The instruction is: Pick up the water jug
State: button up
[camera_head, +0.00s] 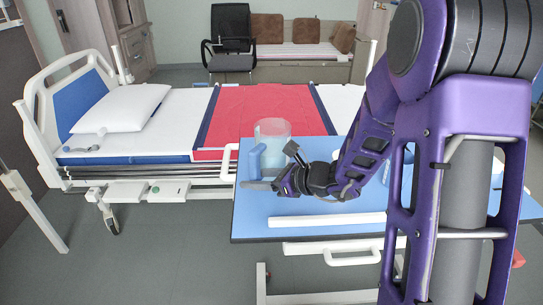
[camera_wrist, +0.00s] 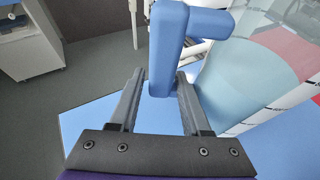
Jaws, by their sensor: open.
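The water jug (camera_head: 272,140) is a clear cylinder with a blue handle (camera_head: 255,160). It stands upright on the blue overbed table (camera_head: 262,225). In the wrist view the jug's clear body (camera_wrist: 245,75) fills the right side, and its blue handle (camera_wrist: 167,45) hangs down in front of my gripper. My gripper (camera_head: 257,186) is low over the table on the near side of the jug. In the wrist view my gripper (camera_wrist: 160,77) is open, with the handle's lower end between the two fingers. Whether a finger touches the handle I cannot tell.
A hospital bed with a white pillow (camera_head: 122,108) and a red cover (camera_head: 236,108) lies behind the table. A white bar (camera_head: 326,221) runs along the table's near edge. A black chair (camera_head: 230,45) and a cushioned bench (camera_head: 303,51) stand farther back. My arm hides the table's right part.

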jog(key=shift+a, duration=0.1)
grip_shut()
jog(key=shift+w, duration=0.1)
dwell(1.3)
